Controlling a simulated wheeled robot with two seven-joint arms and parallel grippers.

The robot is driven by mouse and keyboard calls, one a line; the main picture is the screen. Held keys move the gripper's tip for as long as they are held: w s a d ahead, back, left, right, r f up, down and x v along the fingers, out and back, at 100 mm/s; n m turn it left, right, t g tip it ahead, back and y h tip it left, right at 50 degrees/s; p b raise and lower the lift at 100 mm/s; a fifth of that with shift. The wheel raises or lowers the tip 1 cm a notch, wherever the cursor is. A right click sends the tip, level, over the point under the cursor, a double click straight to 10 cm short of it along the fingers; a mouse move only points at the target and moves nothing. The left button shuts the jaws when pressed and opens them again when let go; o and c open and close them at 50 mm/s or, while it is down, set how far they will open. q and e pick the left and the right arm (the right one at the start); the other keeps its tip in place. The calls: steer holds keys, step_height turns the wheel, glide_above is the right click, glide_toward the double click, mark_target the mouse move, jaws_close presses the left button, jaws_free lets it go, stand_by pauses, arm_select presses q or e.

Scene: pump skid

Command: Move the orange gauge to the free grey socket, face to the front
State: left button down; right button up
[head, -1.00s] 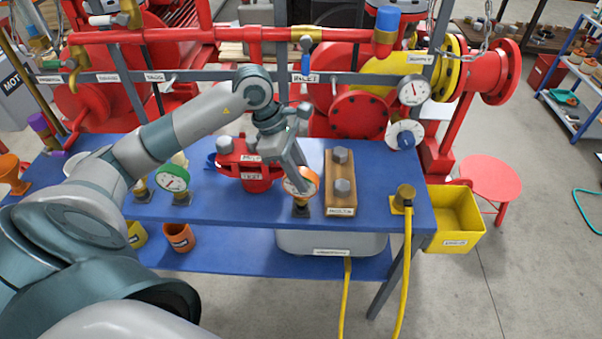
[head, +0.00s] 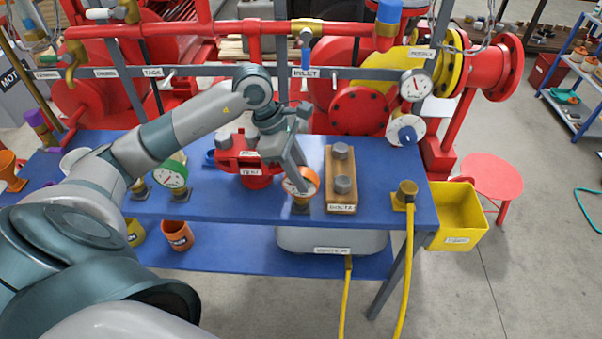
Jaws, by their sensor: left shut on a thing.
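The orange gauge (head: 301,181) has an orange rim and a pale face, partly hidden by my fingers. It is upright above a small dark socket base (head: 302,209) near the front edge of the blue table. A short brass stem shows below it; I cannot tell whether the stem is fully seated. My left gripper (head: 299,172) reaches down from behind and is shut on the gauge. A green gauge (head: 172,174) stands on another dark base (head: 180,196) to the left. A brass fitting on a base (head: 140,190) is beside it. My right gripper is not in view.
A wooden block with bolts (head: 341,180) stands close to the right of the orange gauge. A red flanged part (head: 240,160) is close on the left. A brass fitting with a yellow hose (head: 405,195) is at the table's right end, beside a yellow bin (head: 462,220).

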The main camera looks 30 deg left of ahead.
arm_select(q)
steer(key=shift+f+b, duration=0.5)
steer(key=shift+b, duration=0.05)
steer(key=shift+a+f, duration=0.1)
